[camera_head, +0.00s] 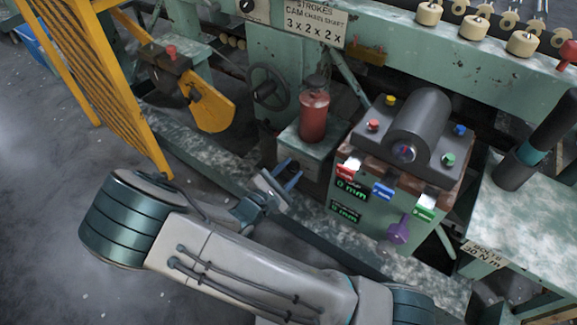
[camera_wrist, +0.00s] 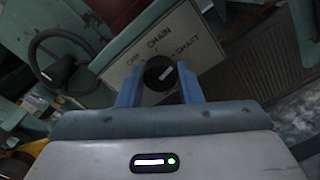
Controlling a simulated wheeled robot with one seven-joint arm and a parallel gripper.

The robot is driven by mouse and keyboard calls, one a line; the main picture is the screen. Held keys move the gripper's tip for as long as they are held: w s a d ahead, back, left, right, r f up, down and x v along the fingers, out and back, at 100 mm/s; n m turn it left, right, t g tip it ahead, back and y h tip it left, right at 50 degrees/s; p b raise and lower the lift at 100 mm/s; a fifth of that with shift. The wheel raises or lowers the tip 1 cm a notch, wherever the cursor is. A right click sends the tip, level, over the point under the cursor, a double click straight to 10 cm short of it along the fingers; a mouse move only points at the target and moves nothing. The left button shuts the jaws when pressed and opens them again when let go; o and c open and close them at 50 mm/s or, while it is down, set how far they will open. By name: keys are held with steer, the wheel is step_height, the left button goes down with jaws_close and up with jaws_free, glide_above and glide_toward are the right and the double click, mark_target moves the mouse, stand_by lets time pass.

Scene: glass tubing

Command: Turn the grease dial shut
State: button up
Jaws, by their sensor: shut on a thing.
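The grease dial (camera_wrist: 158,70) is a round black knob with a white mark, on a pale plate (camera_wrist: 190,40) lettered with "CHAIN" and "SHAFT" in the wrist view. My gripper (camera_wrist: 160,86) has its two blue fingers on either side of the dial, shut on it. The white mark slants up to the right. In the head view my gripper (camera_head: 286,178) is at the front of the green box (camera_head: 318,148) that carries a red canister (camera_head: 314,117). The dial is not discernible there.
A dark handwheel (camera_head: 267,88) is behind and left of my gripper. To the right stands a control box (camera_head: 352,222) with coloured buttons, switches and a purple knob (camera_head: 398,231). A yellow guard (camera_head: 212,108) is at the left.

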steer(key=n+p, duration=0.1)
steer(key=p, duration=0.1)
steer(key=n+p, duration=0.2)
steer(key=shift+r+n, duration=0.25)
steer(key=shift+n, duration=0.05)
steer(key=n+p, duration=0.4)
steer(key=shift+f+n, duration=0.1)
steer(key=shift+n, duration=0.3)
steer(key=n+p, duration=0.3)
steer(key=n, duration=0.1)
steer(key=shift+n, duration=0.3)
steer(key=n+p, duration=0.1)
steer(key=n, duration=0.3)
steer(key=shift+f+t+p, duration=0.1)
steer(key=shift+t+p, duration=0.2)
steer(key=shift+t, duration=0.1)
steer(key=n+p, duration=0.1)
steer(key=n, duration=0.3)
steer(key=shift+n+y, duration=0.3)
steer(key=shift+y, duration=0.1)
steer(key=n+p, duration=0.1)
steer(key=n, duration=0.3)
steer(key=shift+n+p, duration=0.3)
steer(key=n, duration=0.4)
steer(key=shift+n+p, duration=0.3)
steer(key=shift+p, duration=0.1)
steer(key=shift+n+y, duration=0.3)
steer(key=shift+n, duration=1.6)
steer(key=shift+p, duration=0.3)
